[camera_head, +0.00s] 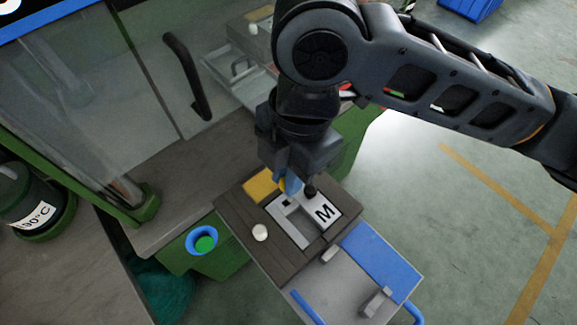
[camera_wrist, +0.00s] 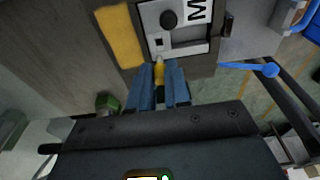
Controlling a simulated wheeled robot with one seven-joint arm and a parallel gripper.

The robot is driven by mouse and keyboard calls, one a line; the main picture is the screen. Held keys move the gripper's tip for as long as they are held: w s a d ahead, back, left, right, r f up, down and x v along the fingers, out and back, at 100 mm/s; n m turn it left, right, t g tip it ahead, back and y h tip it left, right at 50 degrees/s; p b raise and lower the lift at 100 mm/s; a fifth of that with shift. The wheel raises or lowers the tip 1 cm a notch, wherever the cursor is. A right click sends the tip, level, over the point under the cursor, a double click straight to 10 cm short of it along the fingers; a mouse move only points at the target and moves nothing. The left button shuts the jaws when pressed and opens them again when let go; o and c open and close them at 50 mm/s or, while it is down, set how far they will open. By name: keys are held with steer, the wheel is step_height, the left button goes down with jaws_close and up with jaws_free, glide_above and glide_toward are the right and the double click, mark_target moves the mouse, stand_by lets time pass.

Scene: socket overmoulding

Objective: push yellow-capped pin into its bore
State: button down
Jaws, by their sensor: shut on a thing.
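My gripper (camera_head: 289,186) points down over the far edge of a pale metal plate (camera_head: 293,231) marked M. In the wrist view its two blue fingers (camera_wrist: 159,88) are closed on the yellow-capped pin (camera_wrist: 159,71), whose yellow end shows between the fingertips at the plate's edge. In the head view a bit of yellow (camera_head: 282,185) shows beside the fingers. The plate has a small dark square opening (camera_wrist: 158,42) and a larger recess. I cannot make out the pin's bore, nor whether the pin's lower end is in it.
A black knob (camera_head: 309,191) stands on the plate close to my gripper. A yellow pad (camera_head: 261,185) and a white knob (camera_head: 260,232) are on the brown board around it. A blue ring (camera_head: 201,240) lies left. A grey tray with a blue panel (camera_head: 382,262) is at the front right.

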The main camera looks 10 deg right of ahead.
mark_target(289, 200)
steer(key=shift+f+b, duration=2)
steer(key=shift+f, duration=0.8)
steer(key=c, duration=1)
jaws_free()
step_height(289, 200, up, 8)
steer(key=shift+w+d+f, duration=0.15)
steer(key=shift+w+d, duration=0.2)
steer(key=shift+d, duration=0.1)
